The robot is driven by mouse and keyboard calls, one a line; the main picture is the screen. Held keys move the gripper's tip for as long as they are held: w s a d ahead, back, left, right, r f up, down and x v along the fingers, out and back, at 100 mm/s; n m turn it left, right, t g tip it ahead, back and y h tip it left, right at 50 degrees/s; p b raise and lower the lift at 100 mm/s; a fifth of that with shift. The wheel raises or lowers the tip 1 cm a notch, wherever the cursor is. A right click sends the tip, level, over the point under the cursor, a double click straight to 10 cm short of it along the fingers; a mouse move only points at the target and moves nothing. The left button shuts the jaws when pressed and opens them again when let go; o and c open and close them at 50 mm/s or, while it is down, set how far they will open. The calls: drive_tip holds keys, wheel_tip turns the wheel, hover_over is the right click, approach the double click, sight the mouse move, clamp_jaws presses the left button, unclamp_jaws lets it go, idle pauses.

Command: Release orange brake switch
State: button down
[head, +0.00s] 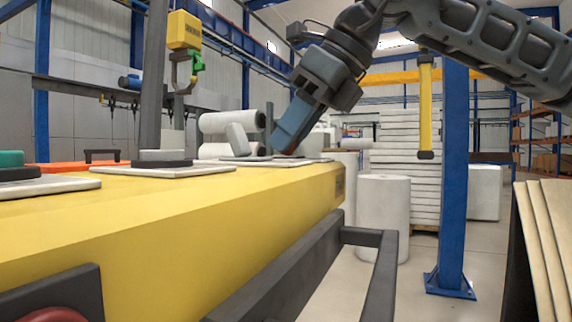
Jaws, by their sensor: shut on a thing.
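A long yellow console (170,220) carries several controls on pale plates. An orange-red bar (62,168) with a dark handle (102,156) shows at the far left edge of its top; I cannot tell whether it is the brake switch. My gripper (283,150) points down at the console's far right end, its tip close to a pale plate (300,161). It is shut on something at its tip. A blue part shows at its end, but the held thing cannot be made out. A pale tilted lever (237,139) stands just left of it, apart.
A yellow hoist with a hook (184,75) hangs behind. A dark rail (370,238), white roll (383,215) and blue post (454,170) stand right.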

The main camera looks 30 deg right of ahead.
drive_tip(key=shift+s+d+f+t+y+b, duration=0.3)
drive_tip(key=shift+t+y+b, duration=0.4)
drive_tip(key=shift+b, duration=0.95)
drive_tip(key=shift+t, duration=0.3)
drive_tip(key=c, duration=1.1)
unclamp_jaws()
drive_tip(key=shift+c, duration=0.2)
drive_tip(key=shift+o, duration=0.5)
drive_tip(key=shift+s+d+r, duration=0.1)
drive_tip(key=shift+s+r, duration=0.05)
drive_tip(key=shift+s, duration=0.05)
drive_tip(key=p+v, duration=0.2)
drive_tip(key=v, duration=0.5)
drive_tip(key=shift+r, duration=0.25)
